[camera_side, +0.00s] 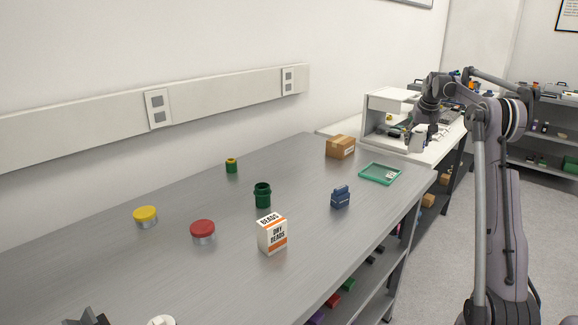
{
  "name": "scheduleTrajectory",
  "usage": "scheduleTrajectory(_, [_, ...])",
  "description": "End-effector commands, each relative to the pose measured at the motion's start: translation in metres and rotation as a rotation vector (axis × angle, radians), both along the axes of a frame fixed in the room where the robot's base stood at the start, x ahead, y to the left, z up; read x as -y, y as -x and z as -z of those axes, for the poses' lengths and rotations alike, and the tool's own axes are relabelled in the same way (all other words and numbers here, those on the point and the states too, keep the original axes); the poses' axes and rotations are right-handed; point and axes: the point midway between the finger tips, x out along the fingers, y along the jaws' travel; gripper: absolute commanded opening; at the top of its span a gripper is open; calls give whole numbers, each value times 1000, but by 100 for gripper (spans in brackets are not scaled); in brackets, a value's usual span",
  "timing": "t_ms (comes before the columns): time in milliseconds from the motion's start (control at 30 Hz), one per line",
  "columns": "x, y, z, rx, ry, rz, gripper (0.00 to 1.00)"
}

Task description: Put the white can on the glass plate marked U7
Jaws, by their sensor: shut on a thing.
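My gripper (413,138) is at the far right end of the benches, by the open front of the white instrument housing (388,103). It is shut on a small pale thing, which looks like the white can (418,144), but it is too small and too covered by the fingers to see clearly. No glass plate or U7 mark can be made out at this distance; the arm and housing hide part of that area.
A white round thing (162,320) is cut off below.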

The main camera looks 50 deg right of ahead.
Motion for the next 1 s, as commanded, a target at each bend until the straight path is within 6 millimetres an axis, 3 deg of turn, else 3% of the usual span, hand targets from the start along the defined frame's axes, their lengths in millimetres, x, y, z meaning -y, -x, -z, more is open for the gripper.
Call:
scheduleTrajectory(167, [7, -7, 8, 1, 1, -1, 17])
scheduleTrajectory(700, [-9, -102, 66, 0, 1, -1, 17])
scheduleTrajectory(1000, [-10, -114, 86, 0, 1, 2, 17])
